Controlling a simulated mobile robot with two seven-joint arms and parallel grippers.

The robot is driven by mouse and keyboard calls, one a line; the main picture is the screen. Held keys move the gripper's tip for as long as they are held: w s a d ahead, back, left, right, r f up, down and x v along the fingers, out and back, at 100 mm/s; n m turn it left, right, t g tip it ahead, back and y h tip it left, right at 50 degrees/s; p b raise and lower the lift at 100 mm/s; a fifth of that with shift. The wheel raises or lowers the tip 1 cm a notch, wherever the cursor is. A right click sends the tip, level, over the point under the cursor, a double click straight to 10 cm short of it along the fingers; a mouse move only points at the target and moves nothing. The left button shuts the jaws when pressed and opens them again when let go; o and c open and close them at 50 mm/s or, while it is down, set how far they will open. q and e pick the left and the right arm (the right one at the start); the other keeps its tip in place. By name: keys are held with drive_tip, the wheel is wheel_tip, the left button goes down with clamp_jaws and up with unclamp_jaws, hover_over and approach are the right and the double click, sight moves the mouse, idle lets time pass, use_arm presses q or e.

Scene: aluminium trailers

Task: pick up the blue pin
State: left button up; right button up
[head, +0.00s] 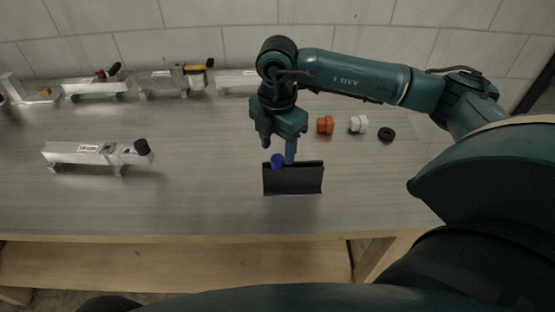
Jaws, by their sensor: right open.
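The blue pin (277,161) shows as a small round blue shape at the back left edge of a black holder (293,181) on the table. My right gripper (278,150) points down from above, with its fingers apart. One finger is to the left of the pin and behind it in the picture; the other comes down just to its right. The jaws are open and I see no grip on the pin. Whether a finger touches the pin I cannot tell. The lower part of the pin is hidden. My left gripper is not in view.
An orange piece (325,125), a white piece (358,124) and a black ring (387,134) lie right of the gripper. An aluminium trailer (90,154) with a black knob stands at the left. More aluminium parts (172,80) line the back by the wall. The table's front middle is clear.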

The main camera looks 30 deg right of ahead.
sight(277, 160)
drive_tip(key=shift+f, duration=1.25)
drive_tip(key=c, duration=1.1)
